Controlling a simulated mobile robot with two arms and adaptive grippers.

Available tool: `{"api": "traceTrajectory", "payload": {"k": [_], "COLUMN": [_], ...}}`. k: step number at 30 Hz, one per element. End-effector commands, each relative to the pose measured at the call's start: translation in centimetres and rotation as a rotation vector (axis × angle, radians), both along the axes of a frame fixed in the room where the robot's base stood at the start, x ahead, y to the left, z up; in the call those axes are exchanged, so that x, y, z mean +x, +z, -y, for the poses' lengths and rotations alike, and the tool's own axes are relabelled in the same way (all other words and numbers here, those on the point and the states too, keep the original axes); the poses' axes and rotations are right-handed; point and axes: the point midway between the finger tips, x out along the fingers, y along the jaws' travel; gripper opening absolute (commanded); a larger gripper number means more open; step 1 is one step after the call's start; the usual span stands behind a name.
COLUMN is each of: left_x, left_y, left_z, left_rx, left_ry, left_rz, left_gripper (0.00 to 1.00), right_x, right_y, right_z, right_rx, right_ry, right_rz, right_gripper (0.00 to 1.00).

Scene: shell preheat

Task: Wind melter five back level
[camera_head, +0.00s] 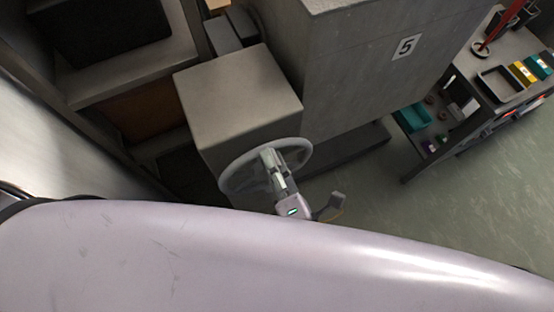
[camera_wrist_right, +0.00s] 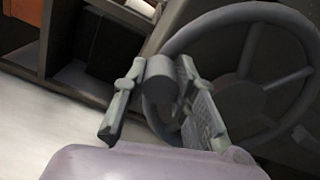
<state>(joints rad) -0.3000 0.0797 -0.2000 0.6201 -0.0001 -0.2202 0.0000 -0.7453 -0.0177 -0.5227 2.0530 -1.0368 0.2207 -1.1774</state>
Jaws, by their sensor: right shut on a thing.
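Melter five, a grey block-like unit (camera_head: 370,60) with a "5" plate (camera_head: 406,47), stands upper centre in the head view. A smaller grey box (camera_head: 238,95) adjoins it, with a grey spoked handwheel (camera_head: 309,150) at its front. In the right wrist view the handwheel (camera_wrist_right: 232,14) fills the right side. My right gripper (camera_head: 270,160) is at the wheel. In the wrist view its two fingers (camera_wrist_right: 163,80) are shut around a stubby cylindrical handle (camera_wrist_right: 160,72) on the wheel. My left gripper is not in view.
Dark shelving (camera_head: 125,60) stands at the left. A bench (camera_head: 465,75) with a teal bin (camera_head: 413,117), a tray and small items stands at the right. Open floor (camera_head: 440,205) lies below the bench. My own pale body covers the bottom of the head view.

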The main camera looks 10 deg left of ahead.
Motion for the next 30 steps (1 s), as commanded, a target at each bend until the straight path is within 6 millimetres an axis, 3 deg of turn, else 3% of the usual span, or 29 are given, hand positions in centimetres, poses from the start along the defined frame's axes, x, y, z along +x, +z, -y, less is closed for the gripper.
{"api": "traceTrajectory", "payload": {"k": [1,14,15,23,30], "left_x": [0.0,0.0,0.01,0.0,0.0], "left_y": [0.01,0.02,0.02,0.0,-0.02], "left_z": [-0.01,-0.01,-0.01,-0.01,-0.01], "left_rx": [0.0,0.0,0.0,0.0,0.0], "left_ry": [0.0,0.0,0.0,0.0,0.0], "left_rz": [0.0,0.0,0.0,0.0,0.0], "left_gripper": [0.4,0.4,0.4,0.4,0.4], "right_x": [0.14,0.1,0.1,0.05,-0.02], "right_y": [0.71,0.74,0.74,0.49,0.23], "right_z": [-0.22,-0.28,-0.28,-0.22,-0.17], "right_rx": [0.007,0.002,0.002,-0.001,-0.003], "right_ry": [0.002,0.003,0.003,0.002,0.002], "right_rz": [0.017,0.02,0.02,0.015,0.009], "right_gripper": [0.0,0.0,0.28,0.45,0.46]}}
